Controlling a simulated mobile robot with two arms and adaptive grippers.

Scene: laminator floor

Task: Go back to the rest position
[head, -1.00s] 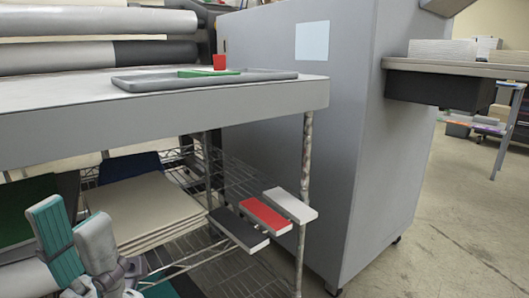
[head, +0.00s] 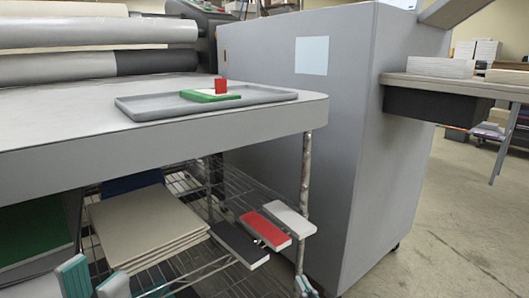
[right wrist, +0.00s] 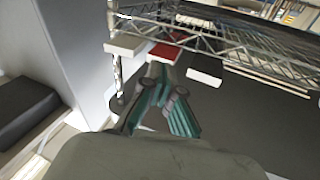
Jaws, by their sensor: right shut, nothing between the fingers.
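My left gripper (head: 95,282) shows at the bottom left of the head view, in front of the lower shelf. Its two teal-and-grey fingertips stand apart with nothing between them; the rest is cut off by the frame edge. Only a small teal-and-grey tip of my right gripper (head: 305,287) shows at the bottom of the head view, near the rack's corner post. In the right wrist view, the right gripper's teal fingers (right wrist: 166,104) are shut and empty, with the wire rack behind them.
A grey table (head: 60,115) bears a grey tray (head: 140,107) holding a green piece (head: 205,97) and a red block (head: 221,86). Below, black (head: 238,244), red (head: 265,230) and white (head: 289,217) bars stick out from the wire rack.

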